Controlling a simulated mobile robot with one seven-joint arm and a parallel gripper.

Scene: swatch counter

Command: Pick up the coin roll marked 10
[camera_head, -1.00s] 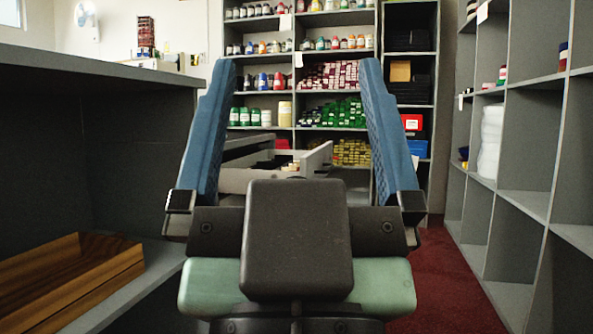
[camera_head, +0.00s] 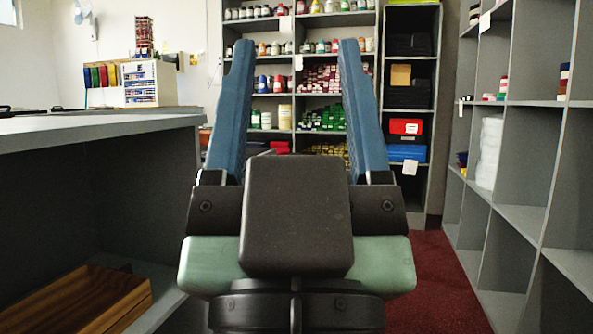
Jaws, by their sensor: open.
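My gripper (camera_head: 295,50) is in the middle of the head view, its two blue fingers pointing up and away from me, apart with nothing between them. Behind it, far off, the back shelf unit (camera_head: 290,85) shows through the gap between the fingers. I cannot make out a coin roll marked 10 in this view. My gripper hides part of the middle and lower scene.
A grey counter (camera_head: 100,128) runs along the left, with a wooden box (camera_head: 85,300) on its lower shelf. A white drawer cabinet (camera_head: 150,83) stands beyond it. Grey cubby shelving (camera_head: 535,165) lines the right. Red carpet (camera_head: 445,280) lies clear between.

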